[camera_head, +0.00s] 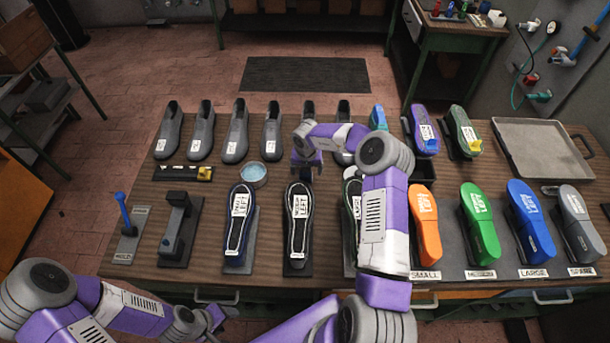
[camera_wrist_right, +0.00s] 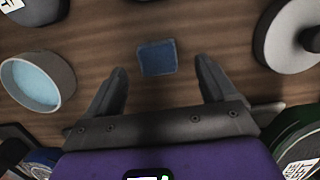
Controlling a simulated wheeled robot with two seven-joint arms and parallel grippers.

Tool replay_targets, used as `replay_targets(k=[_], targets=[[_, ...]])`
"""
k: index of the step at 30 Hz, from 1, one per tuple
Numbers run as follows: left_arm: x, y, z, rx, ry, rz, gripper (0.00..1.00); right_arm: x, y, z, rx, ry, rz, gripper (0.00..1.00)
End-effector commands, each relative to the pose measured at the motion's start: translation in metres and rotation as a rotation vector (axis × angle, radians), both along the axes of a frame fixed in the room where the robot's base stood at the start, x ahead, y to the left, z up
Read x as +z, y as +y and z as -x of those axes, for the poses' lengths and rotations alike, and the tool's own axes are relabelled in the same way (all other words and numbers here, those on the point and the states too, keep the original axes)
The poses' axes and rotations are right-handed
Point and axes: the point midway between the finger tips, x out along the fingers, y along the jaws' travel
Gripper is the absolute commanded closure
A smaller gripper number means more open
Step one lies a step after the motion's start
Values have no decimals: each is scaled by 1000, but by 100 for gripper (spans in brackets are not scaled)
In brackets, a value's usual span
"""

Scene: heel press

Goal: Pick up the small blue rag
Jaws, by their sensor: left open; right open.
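The small blue rag (camera_wrist_right: 157,57) is a dark blue square lying flat on the wooden table in the right wrist view. My right gripper (camera_wrist_right: 160,75) is open and empty, with the rag in line with the gap between its fingers, just past the fingertips. I cannot tell its height above the rag. In the head view my right gripper (camera_head: 307,170) is over the middle of the table, and I cannot make out the rag there. My left gripper (camera_head: 217,315) is open and empty at the table's front edge.
A round tin with light blue contents (camera_head: 253,172) stands left of my right gripper. Grey shoe lasts (camera_head: 235,132) line the back, and labelled dark soles (camera_head: 238,222) lie in front. Coloured lasts (camera_head: 478,222) and a grey tray (camera_head: 545,150) fill the right side.

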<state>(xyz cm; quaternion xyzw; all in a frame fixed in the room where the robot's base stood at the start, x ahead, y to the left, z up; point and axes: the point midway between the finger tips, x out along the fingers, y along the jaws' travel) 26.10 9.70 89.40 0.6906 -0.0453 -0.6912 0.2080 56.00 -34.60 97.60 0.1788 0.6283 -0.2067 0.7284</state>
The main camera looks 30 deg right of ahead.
Motion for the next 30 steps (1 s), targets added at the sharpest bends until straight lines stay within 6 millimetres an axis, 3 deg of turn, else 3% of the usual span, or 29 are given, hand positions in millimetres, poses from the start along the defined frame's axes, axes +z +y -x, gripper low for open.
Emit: replay_targets(k=[7, 17, 27, 30], targets=[[4, 0, 0, 0, 0, 0, 42, -35, -1, -7, 2, 0, 0, 15], [4, 0, 0, 0, -1, 0, 42, -41, -2, -8, 4, -2, 2, 16], [4, 0, 0, 0, -1, 0, 42, -41, -2, -8, 4, -2, 2, 68], [4, 0, 0, 0, -1, 0, 42, -41, -2, -8, 4, -2, 2, 70]])
